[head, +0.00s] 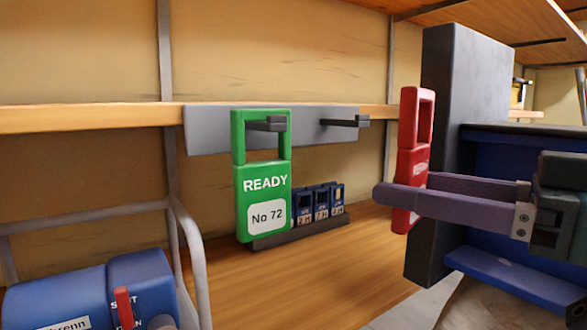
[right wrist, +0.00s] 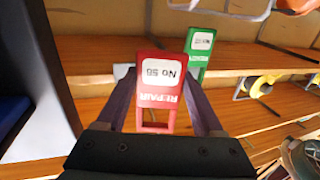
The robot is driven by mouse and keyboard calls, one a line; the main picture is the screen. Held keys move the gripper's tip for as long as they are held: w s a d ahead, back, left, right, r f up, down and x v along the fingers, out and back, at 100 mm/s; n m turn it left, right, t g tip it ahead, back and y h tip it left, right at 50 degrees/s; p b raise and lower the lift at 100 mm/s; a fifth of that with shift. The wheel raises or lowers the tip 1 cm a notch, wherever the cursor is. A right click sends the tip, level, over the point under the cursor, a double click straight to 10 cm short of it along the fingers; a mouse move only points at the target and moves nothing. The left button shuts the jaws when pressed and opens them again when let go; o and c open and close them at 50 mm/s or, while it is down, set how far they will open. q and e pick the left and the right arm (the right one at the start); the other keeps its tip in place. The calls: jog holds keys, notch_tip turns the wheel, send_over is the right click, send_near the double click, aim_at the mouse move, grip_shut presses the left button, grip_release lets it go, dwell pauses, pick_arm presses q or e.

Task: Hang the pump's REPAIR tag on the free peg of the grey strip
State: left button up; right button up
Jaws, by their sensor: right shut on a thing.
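The red REPAIR tag (head: 413,158) is upright and seen nearly edge-on at the right of the head view, with an open loop at its top. My right gripper (head: 405,192) is shut on its lower body. In the right wrist view the tag (right wrist: 158,85) shows upside down between the fingers. The grey strip (head: 210,132) is on the shelf edge, left of the gripper. Its left peg (head: 268,124) carries a green READY tag (head: 250,190) marked No 72. Its right peg (head: 346,122) is bare and apart from the red tag. My left gripper is out of view.
Several small blue padlock-like items (head: 320,203) stand in a dark rack (head: 300,232) below the strip. A blue machine (head: 75,300) with a red lever is at lower left, beside a grey tube frame (head: 190,245). A dark upright panel (head: 460,80) stands behind the red tag.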

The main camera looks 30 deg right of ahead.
jog(key=w+f+p, duration=0.1)
jog(key=w, duration=0.6)
jog(key=shift+w+a+f, duration=0.3)
dwell(0.6)
dwell(0.6)
jog(key=o, duration=1.2)
